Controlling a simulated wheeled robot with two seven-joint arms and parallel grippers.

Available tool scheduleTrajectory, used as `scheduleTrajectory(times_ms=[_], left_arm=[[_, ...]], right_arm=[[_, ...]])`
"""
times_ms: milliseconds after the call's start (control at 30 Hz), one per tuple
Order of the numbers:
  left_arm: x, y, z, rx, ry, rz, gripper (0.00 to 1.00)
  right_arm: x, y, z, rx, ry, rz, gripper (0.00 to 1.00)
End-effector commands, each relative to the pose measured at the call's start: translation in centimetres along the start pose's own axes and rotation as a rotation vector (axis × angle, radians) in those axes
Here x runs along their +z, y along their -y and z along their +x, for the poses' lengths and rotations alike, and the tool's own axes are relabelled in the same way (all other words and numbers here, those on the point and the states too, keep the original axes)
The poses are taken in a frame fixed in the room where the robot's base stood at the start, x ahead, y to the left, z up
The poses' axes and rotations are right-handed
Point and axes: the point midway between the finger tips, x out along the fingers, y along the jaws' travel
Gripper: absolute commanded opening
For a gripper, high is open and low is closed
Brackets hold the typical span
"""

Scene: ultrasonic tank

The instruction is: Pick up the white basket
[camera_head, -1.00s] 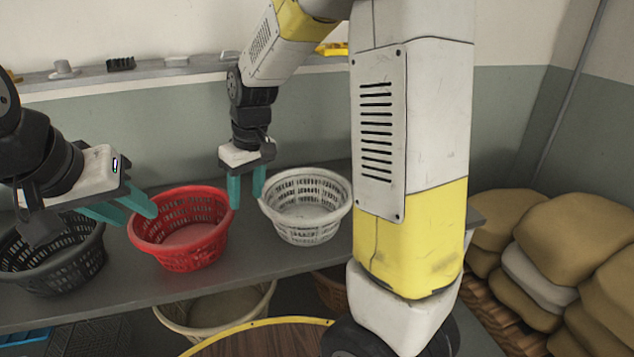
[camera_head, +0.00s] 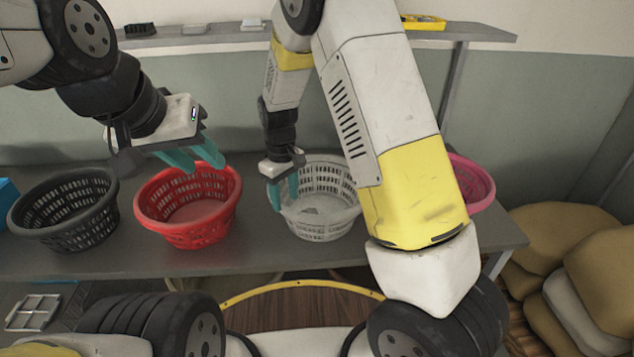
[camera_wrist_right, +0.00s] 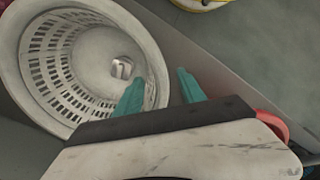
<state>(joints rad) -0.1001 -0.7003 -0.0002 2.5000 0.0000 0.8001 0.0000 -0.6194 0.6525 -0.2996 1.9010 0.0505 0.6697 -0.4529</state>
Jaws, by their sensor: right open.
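The white basket (camera_head: 325,222) stands on the grey shelf, right of the red basket, partly behind my right arm. It also shows in the right wrist view (camera_wrist_right: 28,65), with its slotted wall and white inside. My right gripper (camera_head: 284,192) is open at the basket's left rim. In the wrist view the jaws (camera_wrist_right: 160,92) straddle the rim, one finger over the inside and the other outside. Whether they touch the rim cannot be told. My left gripper (camera_head: 210,166) is open and empty above the back of the red basket.
The red basket (camera_head: 190,232) and a black basket (camera_head: 62,232) stand to the left on the same shelf (camera_head: 150,262). A pink basket (camera_head: 478,180) stands to the right, behind my right arm. Tan sacks (camera_head: 565,235) are piled at the right. A narrow ledge (camera_head: 225,33) runs behind.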

Motion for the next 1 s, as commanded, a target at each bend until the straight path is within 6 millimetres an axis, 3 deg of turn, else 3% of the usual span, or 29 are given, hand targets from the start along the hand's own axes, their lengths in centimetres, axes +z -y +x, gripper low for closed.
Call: scheduleTrajectory(times_ms=[200,467,500,733,1000], left_arm=[[0.0,0.0,0.0,0.000,0.000,0.000,0.36],[0.0,0.0,0.0,0.000,0.000,0.000,0.36],[0.0,0.0,0.0,0.000,0.000,0.000,0.36],[0.0,0.0,0.0,0.000,0.000,0.000,0.36],[0.0,0.0,0.0,0.000,0.000,0.000,0.36]], right_arm=[[-0.2,-0.2,3.0,0.000,0.002,0.000,0.47],[-0.2,-0.2,3.4,0.000,0.000,0.000,0.47],[-0.2,-0.2,3.4,0.000,0.000,0.000,0.45],[-0.2,-0.2,3.3,0.000,0.000,0.000,0.00],[-0.2,-0.2,3.3,0.000,0.000,0.001,0.00]])
